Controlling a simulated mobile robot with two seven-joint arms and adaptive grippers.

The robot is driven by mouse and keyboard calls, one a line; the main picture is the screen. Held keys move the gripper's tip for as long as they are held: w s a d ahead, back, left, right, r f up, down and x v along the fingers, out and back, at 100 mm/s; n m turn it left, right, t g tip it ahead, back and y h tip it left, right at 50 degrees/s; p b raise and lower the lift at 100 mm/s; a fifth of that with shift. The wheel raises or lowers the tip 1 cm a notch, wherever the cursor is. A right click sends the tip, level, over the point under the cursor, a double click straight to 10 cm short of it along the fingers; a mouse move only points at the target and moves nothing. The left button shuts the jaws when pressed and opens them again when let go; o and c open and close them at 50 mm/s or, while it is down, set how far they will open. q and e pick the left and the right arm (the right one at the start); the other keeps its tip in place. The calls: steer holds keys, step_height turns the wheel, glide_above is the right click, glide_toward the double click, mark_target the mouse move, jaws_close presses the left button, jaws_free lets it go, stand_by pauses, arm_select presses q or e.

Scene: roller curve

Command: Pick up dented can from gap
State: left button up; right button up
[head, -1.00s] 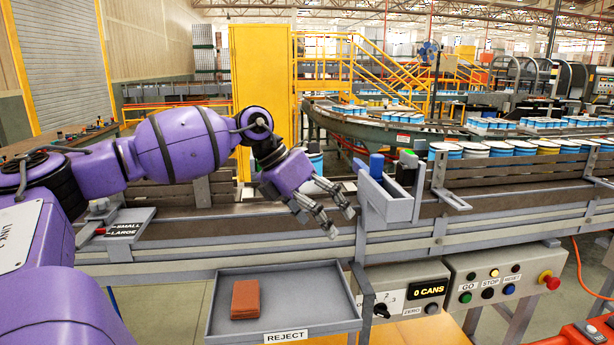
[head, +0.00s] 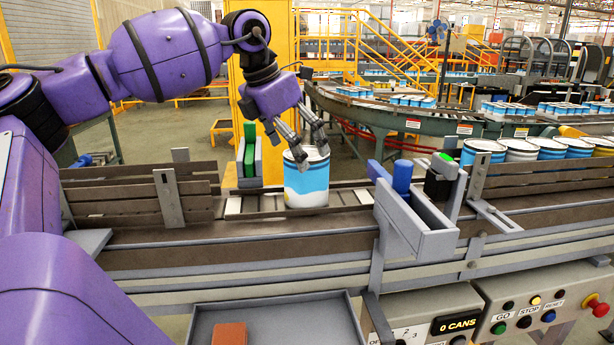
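A can (head: 307,181) with a blue and white side and a pale lid stands upright in the gap on the conveyor, between the slatted rails. No dent can be made out on the side facing me. My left gripper (head: 301,155) points down over the can from above, its fingers apart. The fingertips are at about the height of the can's lid; I cannot tell whether they touch it. My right gripper is not in view.
A grey bracket with a blue post (head: 402,177) stands right of the can, and a green block (head: 249,149) behind left. Several cans (head: 522,150) queue at right. A reject tray (head: 345,318) with a brown block (head: 229,333) and a control panel (head: 540,302) are in front.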

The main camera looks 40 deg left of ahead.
mark_target(306, 173)
arm_select(q)
steer(key=x, duration=0.2)
steer(key=b+x, duration=0.1)
steer(key=x, duration=0.3)
steer(key=shift+d+b, duration=0.3)
steer(key=shift+d, duration=0.05)
steer(key=shift+w+f, duration=0.2)
steer(key=shift+f, duration=0.05)
steer(key=c, duration=1.3)
steer(key=shift+c, duration=0.7)
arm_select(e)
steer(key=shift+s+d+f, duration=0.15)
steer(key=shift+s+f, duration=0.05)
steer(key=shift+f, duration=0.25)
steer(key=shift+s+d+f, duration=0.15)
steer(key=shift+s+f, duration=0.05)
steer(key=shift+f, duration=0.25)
arm_select(q)
steer(key=shift+r, duration=0.15)
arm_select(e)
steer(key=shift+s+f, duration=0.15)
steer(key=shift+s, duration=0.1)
